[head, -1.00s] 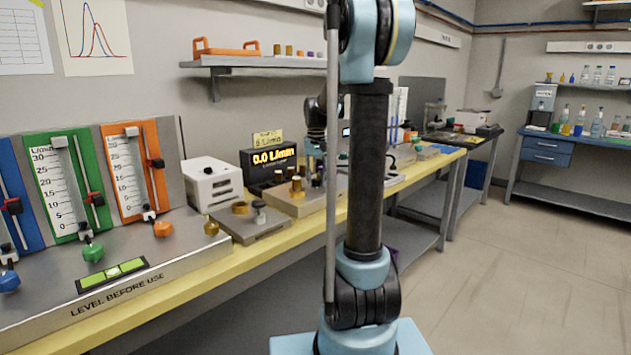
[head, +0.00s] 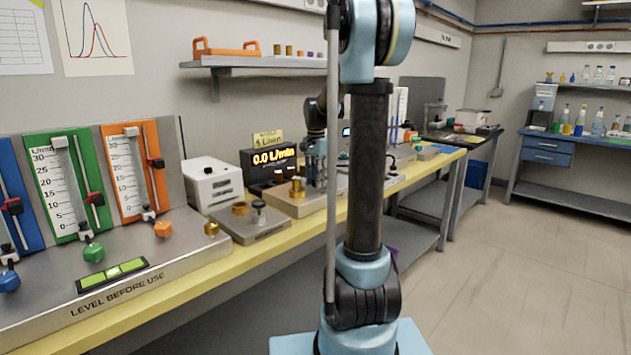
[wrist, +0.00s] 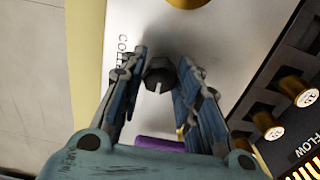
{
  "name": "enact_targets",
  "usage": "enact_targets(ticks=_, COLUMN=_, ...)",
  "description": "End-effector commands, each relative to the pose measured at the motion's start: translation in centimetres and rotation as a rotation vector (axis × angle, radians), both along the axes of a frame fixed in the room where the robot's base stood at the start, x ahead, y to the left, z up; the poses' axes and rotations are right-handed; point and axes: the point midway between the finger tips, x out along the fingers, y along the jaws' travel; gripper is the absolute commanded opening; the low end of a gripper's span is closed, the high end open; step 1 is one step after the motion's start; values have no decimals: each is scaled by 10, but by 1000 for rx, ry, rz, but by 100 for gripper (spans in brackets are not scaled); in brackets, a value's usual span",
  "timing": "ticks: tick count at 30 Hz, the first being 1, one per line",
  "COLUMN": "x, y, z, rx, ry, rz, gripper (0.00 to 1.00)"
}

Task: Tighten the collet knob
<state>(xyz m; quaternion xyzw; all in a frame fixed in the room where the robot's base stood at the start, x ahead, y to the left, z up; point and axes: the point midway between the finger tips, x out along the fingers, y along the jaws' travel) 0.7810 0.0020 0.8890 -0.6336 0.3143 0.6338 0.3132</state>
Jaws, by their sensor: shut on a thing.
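The collet knob, a dark faceted knob (wrist: 160,76) with a pale mark on its near side, stands on a light metal plate beside printed letters starting "COL" in the wrist view. My gripper (wrist: 163,62) has its two blue fingers on either side of the knob and is shut on it. In the head view my gripper (head: 316,178) is small, low over the instrument base (head: 282,203), and partly hidden behind my own arm. The knob cannot be made out there.
A display (head: 271,160) reads 0.0 L/min, with a yellow 5 L/min card above it. Brass fittings (wrist: 265,121) in a dark block stand right of my fingers. A brass piece (wrist: 187,3) is at the top edge. A purple thing (wrist: 160,145) lies below the fingers.

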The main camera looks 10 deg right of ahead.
Motion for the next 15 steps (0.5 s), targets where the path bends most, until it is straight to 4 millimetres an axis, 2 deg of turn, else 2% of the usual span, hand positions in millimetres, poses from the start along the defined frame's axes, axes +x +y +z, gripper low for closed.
enact_targets(ticks=15, x=0, y=3, z=0, rx=6, ry=0, rz=-118, gripper=7)
